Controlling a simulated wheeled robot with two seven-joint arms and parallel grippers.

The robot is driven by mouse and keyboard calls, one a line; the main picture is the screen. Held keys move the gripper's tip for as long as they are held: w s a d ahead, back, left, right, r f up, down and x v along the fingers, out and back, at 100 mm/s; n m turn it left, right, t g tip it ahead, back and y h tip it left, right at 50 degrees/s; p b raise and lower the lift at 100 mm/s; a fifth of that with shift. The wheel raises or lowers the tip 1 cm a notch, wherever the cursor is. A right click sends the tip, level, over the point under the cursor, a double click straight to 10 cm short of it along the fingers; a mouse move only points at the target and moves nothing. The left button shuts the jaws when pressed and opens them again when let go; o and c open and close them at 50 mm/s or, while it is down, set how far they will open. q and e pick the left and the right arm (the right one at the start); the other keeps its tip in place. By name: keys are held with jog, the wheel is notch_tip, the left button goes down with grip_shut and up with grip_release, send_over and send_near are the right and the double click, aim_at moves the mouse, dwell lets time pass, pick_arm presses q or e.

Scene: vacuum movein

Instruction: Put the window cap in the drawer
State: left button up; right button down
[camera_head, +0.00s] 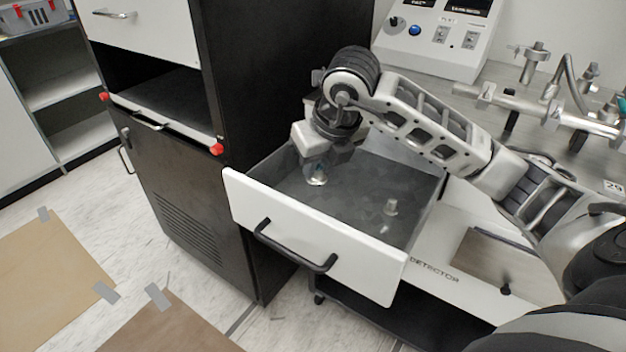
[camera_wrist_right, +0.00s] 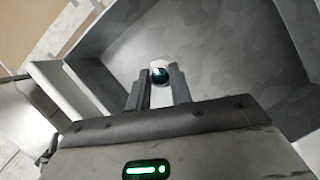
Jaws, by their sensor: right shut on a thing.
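My right gripper (camera_head: 317,168) reaches down into the open drawer (camera_head: 310,262) near its left side. It is shut on a small round, shiny piece, the window cap (camera_head: 316,178), with a clear or silver body and a dark blue-green part. In the right wrist view the cap (camera_wrist_right: 160,73) sits between the fingertips of the gripper (camera_wrist_right: 158,84), with the grey drawer floor (camera_wrist_right: 215,65) behind it. I cannot tell whether the cap touches the floor. My left gripper is out of view.
A black cabinet (camera_head: 265,90) rises at the left. A bench with metal pipework (camera_head: 540,110) and a control box (camera_head: 437,40) lies behind my arm. The drawer's middle is free.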

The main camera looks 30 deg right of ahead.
aim_at(312, 197)
jog(key=w+f, duration=0.2)
jog(key=shift+w+d+f, duration=0.1)
jog(key=shift+f, duration=0.2)
jog(key=shift+w+f, duration=0.15)
jog(key=shift+f, duration=1.5)
jog(key=shift+f, duration=0.2)
jog(key=c, duration=1.3)
grip_release()
jog(key=shift+r, duration=0.1)
jog(key=shift+o, duration=0.2)
